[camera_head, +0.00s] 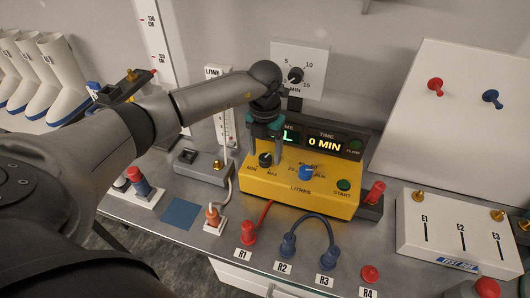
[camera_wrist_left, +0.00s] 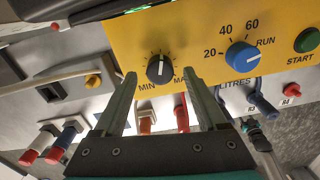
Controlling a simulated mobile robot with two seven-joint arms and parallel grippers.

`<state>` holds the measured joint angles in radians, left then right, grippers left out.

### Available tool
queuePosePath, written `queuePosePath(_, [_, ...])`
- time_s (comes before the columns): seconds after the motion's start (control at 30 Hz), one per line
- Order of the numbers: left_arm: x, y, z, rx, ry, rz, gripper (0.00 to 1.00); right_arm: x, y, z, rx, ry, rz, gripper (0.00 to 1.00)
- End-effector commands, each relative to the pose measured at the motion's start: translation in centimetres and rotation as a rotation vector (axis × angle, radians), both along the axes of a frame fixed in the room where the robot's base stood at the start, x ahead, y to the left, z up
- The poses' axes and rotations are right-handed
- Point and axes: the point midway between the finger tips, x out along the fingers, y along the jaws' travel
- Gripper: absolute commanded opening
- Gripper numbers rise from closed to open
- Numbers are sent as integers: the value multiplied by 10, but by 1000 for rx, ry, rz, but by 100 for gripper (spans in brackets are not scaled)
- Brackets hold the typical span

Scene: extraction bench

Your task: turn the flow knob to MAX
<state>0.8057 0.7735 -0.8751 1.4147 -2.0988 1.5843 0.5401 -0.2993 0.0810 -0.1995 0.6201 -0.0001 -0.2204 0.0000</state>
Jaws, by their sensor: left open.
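The flow knob (camera_head: 265,160) is a small black dial marked MIN and MAX at the left of the yellow pump panel (camera_head: 325,194). In the left wrist view the flow knob (camera_wrist_left: 160,69) shows a white pointer line standing roughly upright, between the MIN and MAX labels below it. My left gripper (camera_head: 266,132) hangs at the panel's left end, over the knob. In the left wrist view its two fingers (camera_wrist_left: 160,80) are open, one on either side of the knob, with gaps to both. Contact is not visible. My right gripper is not in view.
A blue litres knob (camera_head: 306,172) and green START button (camera_head: 344,185) sit right of the flow knob. Displays rise behind. Red and blue plugs with cables (camera_head: 249,232) stand in front. A grey switch box (camera_head: 200,165) is on the left.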

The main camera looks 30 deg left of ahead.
Motion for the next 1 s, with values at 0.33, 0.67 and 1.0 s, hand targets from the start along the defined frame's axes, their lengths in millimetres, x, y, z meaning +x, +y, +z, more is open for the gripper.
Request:
queuePosePath(0.33, [0, 0, -11, 0, -1, -1, 74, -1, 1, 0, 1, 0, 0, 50])
queuePosePath(0.67, [0, 0, -10, 0, -1, -1, 46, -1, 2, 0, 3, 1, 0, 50])
queuePosePath(1.0, [0, 0, -10, -1, -1, -1, 8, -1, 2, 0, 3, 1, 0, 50])
